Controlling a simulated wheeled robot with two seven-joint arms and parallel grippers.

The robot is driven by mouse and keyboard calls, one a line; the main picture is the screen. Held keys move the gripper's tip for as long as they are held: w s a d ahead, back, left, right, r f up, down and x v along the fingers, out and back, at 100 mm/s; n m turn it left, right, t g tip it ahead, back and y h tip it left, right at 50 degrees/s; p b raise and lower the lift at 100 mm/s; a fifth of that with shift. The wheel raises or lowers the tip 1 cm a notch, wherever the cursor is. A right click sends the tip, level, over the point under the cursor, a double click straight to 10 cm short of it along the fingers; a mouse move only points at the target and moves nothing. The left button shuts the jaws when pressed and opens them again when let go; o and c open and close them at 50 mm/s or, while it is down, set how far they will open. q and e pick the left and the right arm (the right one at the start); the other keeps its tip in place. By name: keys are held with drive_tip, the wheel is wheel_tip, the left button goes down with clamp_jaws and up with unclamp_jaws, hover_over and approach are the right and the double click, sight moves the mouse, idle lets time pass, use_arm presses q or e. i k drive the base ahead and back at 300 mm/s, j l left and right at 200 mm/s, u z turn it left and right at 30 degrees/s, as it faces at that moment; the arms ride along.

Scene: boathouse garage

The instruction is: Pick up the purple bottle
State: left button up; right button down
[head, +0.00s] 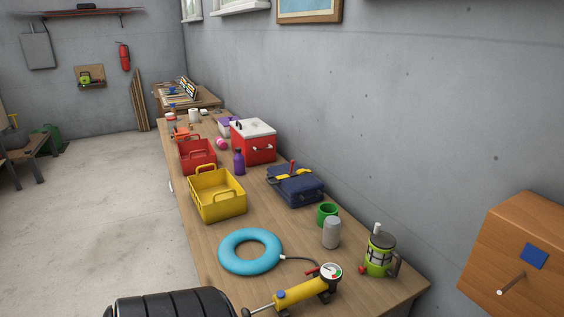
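The purple bottle (239,163) stands upright on the wooden workbench (264,222). It is beside the red and white cooler (256,146), to the right of the red basket (197,156) and just behind the yellow basket (217,198). Its lower part is close to the yellow basket's far edge; I cannot tell if they touch. Neither of my grippers shows in the head view.
The concrete floor (100,215) to the left is mostly clear.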

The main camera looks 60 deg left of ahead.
sight(239, 160)
drive_tip(key=u, duration=4.55)
drive_tip(key=i+j, duration=0.15)
drive_tip(key=i, duration=0.25)
drive_tip(key=i+j, duration=0.2)
drive_tip(key=i, duration=0.2)
drive_tip(key=i+l+z, duration=0.25)
drive_tip(key=i+z, duration=0.2)
drive_tip(key=i+l+z, duration=0.1)
drive_tip(key=i+z, duration=0.65)
drive_tip(key=z, duration=0.15)
drive_tip(key=i+u, duration=0.25)
drive_tip(key=i, duration=0.6)
drive_tip(key=i+l+u, duration=0.25)
drive_tip(key=i, duration=0.6)
drive_tip(key=i+j+z, duration=0.15)
drive_tip(key=i, duration=0.3)
drive_tip(key=i+j+z, duration=0.15)
drive_tip(key=i, duration=0.35)
drive_tip(key=i+j+z, duration=0.15)
drive_tip(key=i, duration=0.3)
